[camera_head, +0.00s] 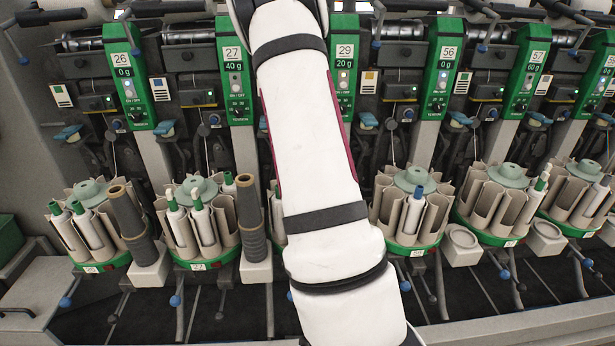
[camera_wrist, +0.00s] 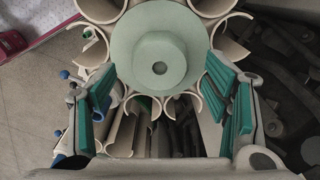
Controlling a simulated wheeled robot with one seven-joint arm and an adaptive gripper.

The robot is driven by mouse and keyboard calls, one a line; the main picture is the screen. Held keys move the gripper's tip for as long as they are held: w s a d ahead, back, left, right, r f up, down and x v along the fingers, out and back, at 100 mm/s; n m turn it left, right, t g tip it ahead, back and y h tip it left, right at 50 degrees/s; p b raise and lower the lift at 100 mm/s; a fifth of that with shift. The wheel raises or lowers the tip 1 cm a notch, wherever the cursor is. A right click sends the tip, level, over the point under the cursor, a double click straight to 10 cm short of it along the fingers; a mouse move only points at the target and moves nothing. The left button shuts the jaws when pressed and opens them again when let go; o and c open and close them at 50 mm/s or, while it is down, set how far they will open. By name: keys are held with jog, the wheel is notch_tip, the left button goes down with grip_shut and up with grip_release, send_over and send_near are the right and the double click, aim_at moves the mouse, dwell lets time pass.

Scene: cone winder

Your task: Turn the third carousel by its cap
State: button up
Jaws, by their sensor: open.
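The third carousel is mostly hidden behind my white arm in the head view; only a bit of its pale tubes (camera_head: 279,222) shows at the arm's left edge. In the wrist view, a round pale green cap (camera_wrist: 165,42) with a small centre hole fills the upper middle, ringed by the carousel's cream half-round tubes (camera_wrist: 219,32). My gripper (camera_wrist: 161,82) is open, with one green-padded finger on each side of the cap's lower half. Gaps seem to show between the pads and the cap; I cannot tell their height difference. The gripper is hidden in the head view.
Neighbouring carousels stand left (camera_head: 202,187) and right (camera_head: 414,179), holding some bobbins. A tall dark bobbin (camera_head: 249,205) stands close left of my arm. Green numbered panels (camera_head: 234,75) line the machine behind. Dark machine parts (camera_wrist: 285,75) lie at the right in the wrist view.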

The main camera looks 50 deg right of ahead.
notch_tip(320, 180, up, 8)
dwell(0.8)
